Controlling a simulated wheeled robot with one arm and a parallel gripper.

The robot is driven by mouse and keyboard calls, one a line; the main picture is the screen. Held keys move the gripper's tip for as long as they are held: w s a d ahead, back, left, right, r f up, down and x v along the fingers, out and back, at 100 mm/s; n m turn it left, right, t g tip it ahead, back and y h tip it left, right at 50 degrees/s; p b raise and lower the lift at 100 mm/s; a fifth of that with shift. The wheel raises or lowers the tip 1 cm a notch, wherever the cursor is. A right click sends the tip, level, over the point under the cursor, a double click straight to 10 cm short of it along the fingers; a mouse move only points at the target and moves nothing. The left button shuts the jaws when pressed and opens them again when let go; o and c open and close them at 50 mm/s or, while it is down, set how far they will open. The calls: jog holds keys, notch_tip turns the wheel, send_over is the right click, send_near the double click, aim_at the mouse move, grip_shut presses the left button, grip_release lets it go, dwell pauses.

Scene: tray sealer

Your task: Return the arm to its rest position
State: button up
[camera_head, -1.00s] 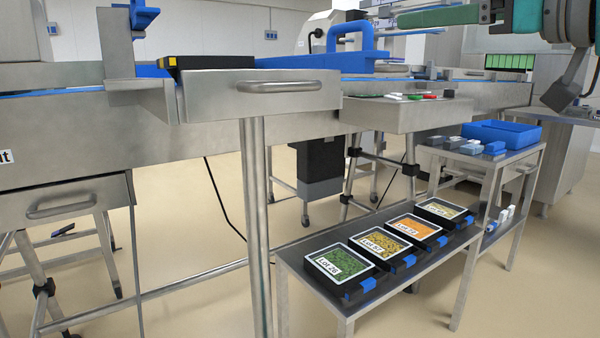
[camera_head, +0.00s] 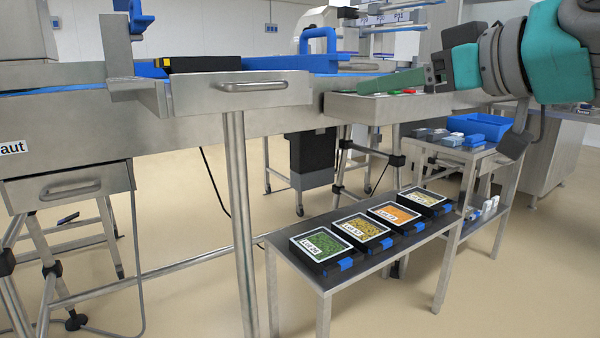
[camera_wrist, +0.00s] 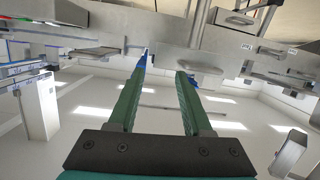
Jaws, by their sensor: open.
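My arm, grey and teal, reaches in from the upper right of the head view. My gripper (camera_head: 400,82) points left, in front of the control panel of the steel machine. In the wrist view my gripper (camera_wrist: 163,72) shows two green fingers spread apart with nothing between them. The wrist view looks tilted across the room, with steel machine parts along its top.
A low steel bench (camera_head: 325,278) holds several black lot trays, one a green-filled tray (camera_head: 322,243). A small side table (camera_head: 425,147) carries a blue bin (camera_head: 480,126) and small blocks. The steel machine (camera_head: 200,133) spans the left. Open floor lies at front right.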

jog(key=s+a+f+m+g+h+p, duration=0.2)
jog(key=s+f+g+p, duration=0.15)
jog(key=f, duration=0.85)
jog(key=s+a+f+m+g+h+p, duration=0.2)
jog(key=f+g+h, duration=0.15)
jog(key=f, duration=0.85)
jog(key=s+d+f+m+g+h+p, duration=0.2)
jog(key=s+d+f+g, duration=0.1)
jog(key=s+f, duration=0.4)
jog(key=s+d+f+m+g+h+p, duration=0.1)
jog(key=s+d+f+m+g, duration=0.1)
jog(key=s+d+f+g, duration=0.2)
jog(key=s+f, duration=0.3)
jog(key=s, duration=0.2)
jog(key=shift+s+d+h+p, duration=0.35)
jog(key=shift+d+p, duration=0.05)
